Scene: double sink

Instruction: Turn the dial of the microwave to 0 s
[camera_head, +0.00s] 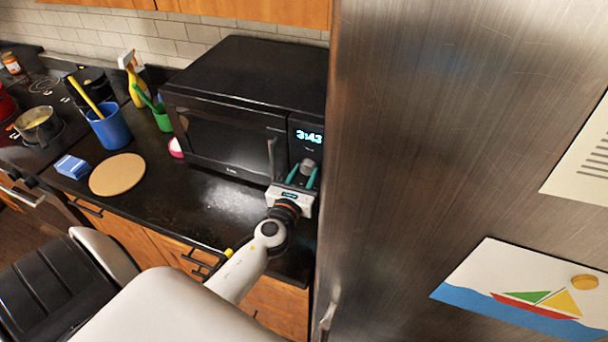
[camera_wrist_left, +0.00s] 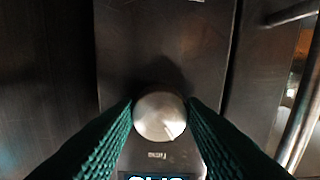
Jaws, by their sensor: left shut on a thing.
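The black microwave (camera_head: 228,140) stands on the dark counter against the refrigerator, with its door shut. Its display (camera_head: 309,136) reads 3:43 in the head view. The round silver dial (camera_head: 307,165) sits below the display on the control panel. My left gripper (camera_head: 302,174) is at the panel with its teal fingers on either side of the dial. In the left wrist view the dial (camera_wrist_left: 160,116) lies between the two fingertips, which are shut on it. The display is upside down and partly cut off there. My right gripper is not in view.
The steel refrigerator (camera_head: 420,150) stands close to the right of the microwave and my left arm. A round board (camera_head: 117,174), blue cup (camera_head: 109,128), green cup (camera_head: 162,118) and spray bottle (camera_head: 134,80) are on the left. The counter before the microwave is clear.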

